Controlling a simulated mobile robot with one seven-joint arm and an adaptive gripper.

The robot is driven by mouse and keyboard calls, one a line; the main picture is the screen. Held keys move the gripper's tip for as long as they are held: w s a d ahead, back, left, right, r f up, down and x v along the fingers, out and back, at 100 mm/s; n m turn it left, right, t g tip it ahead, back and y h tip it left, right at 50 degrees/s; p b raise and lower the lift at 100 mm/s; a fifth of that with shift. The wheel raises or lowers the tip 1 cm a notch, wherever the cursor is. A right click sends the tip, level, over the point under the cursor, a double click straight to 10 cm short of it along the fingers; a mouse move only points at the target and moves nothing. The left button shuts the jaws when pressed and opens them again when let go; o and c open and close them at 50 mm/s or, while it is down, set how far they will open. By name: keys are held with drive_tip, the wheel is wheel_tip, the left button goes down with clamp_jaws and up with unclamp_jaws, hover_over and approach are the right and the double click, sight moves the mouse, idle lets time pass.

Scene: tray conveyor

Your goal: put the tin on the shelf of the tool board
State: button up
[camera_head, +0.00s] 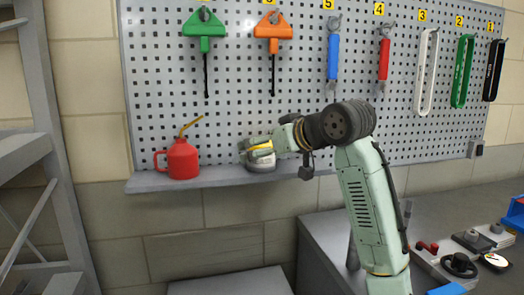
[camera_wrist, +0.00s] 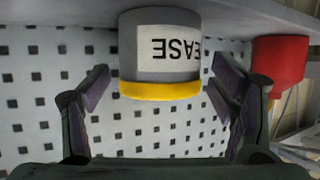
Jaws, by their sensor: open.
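The tin (camera_head: 262,166) is a grey can with a yellow lid. It stands upright on the shelf (camera_head: 215,178) of the tool board, partly hidden by my gripper (camera_head: 258,145) in the head view. The wrist view is upside down. There the tin (camera_wrist: 158,47) shows a white label with dark letters, its base at the shelf's surface (camera_wrist: 60,12). My gripper's open fingers (camera_wrist: 160,88) lie one on each side of the tin, with a gap at both sides.
A red oil can (camera_head: 180,160) stands on the shelf left of the tin. It also shows at the right of the wrist view (camera_wrist: 280,65). Tools hang on the perforated tool board (camera_head: 160,75) above. A bench (camera_head: 440,200) with loose parts stands at the right.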

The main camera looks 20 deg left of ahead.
drive_tip(key=b+v, duration=0.3)
drive_tip(key=v, duration=0.8)
drive_tip(key=shift+s+f, duration=0.1)
drive_tip(key=shift+c, duration=0.5)
idle(0.5)
